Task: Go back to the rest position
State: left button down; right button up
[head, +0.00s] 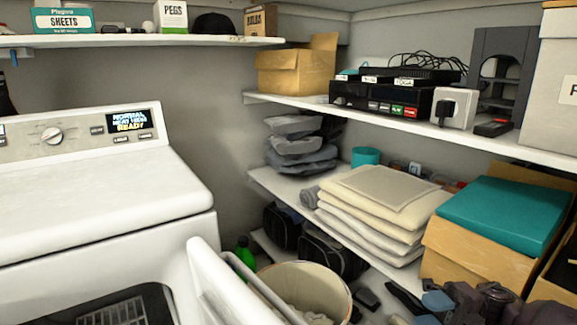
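My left gripper is not in view in the head view. At the bottom right, a cluster of dark parts with blue-grey pieces (490,300) shows in front of a yellow box. It may be my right arm and gripper, but I cannot make out fingertips or anything held. The task names no other object.
A white laundry machine (90,210) fills the left, its door (225,285) open. A bin (312,285) stands beside it. Shelves (430,135) on the right hold folded cloths (380,190), a teal-lidded box (505,215) and electronics (385,100). A shelf (130,41) runs above the machine.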

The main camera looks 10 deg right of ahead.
jog(key=w+a+f+m+t+h, duration=0.2)
jog(key=w+a+m+t+h, duration=0.3)
jog(key=m+t, duration=0.55)
jog(key=s+a+f+m+t+h, duration=0.35)
jog(key=s+f+m+h, duration=0.85)
jog(key=s+m, duration=0.5)
jog(key=s+f+m+g+h, duration=0.25)
jog(key=s+m+g, duration=0.2)
jog(key=s, duration=1.25)
pick_arm(q)
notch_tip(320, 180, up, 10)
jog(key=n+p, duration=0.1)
jog(key=p, duration=1.4)
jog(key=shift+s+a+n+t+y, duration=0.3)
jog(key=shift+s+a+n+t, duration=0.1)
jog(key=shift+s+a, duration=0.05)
pick_arm(e)
notch_tip(320, 180, up, 10)
jog(key=m+t, duration=0.1)
jog(key=shift+d+f+m, duration=0.2)
jog(key=shift+d+m, duration=0.05)
jog(key=shift+m, duration=0.15)
jog(key=shift+f+h, duration=0.1)
jog(key=shift+h, duration=0.15)
